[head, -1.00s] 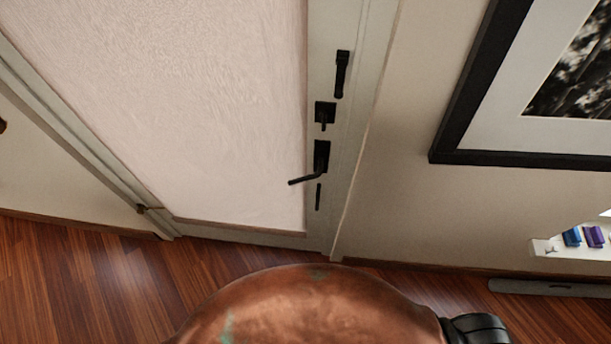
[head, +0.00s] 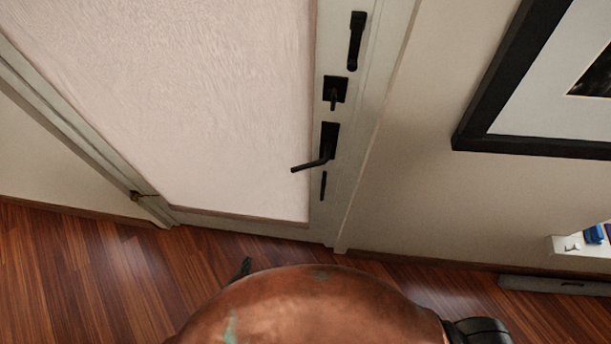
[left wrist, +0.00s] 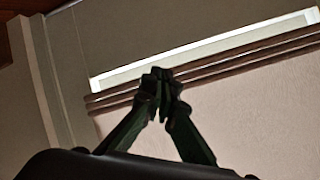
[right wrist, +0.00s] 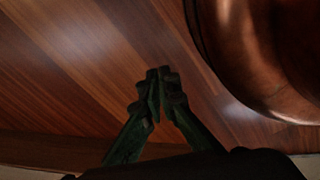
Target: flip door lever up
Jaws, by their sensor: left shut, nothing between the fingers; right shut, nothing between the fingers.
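The black door lever (head: 312,164) is at the right side of the pale door (head: 200,100) in the head view. Its handle points left and slightly down from its backplate. Only the tip of my left gripper (head: 246,264) shows, low in the head view, below and left of the lever and apart from it. In the left wrist view its fingertips (left wrist: 160,80) are together and empty, with pale panel and trim behind them. My right gripper (right wrist: 160,76) is shut and empty above the wood floor in the right wrist view. Neither wrist view shows the lever.
A black thumb-turn plate (head: 335,90) and a tall black pull (head: 355,40) sit above the lever on the door's edge. A black-framed picture (head: 490,120) hangs on the wall to the right. A white shelf (head: 575,246) stands far right. Wood floor (head: 90,270) is clear at left.

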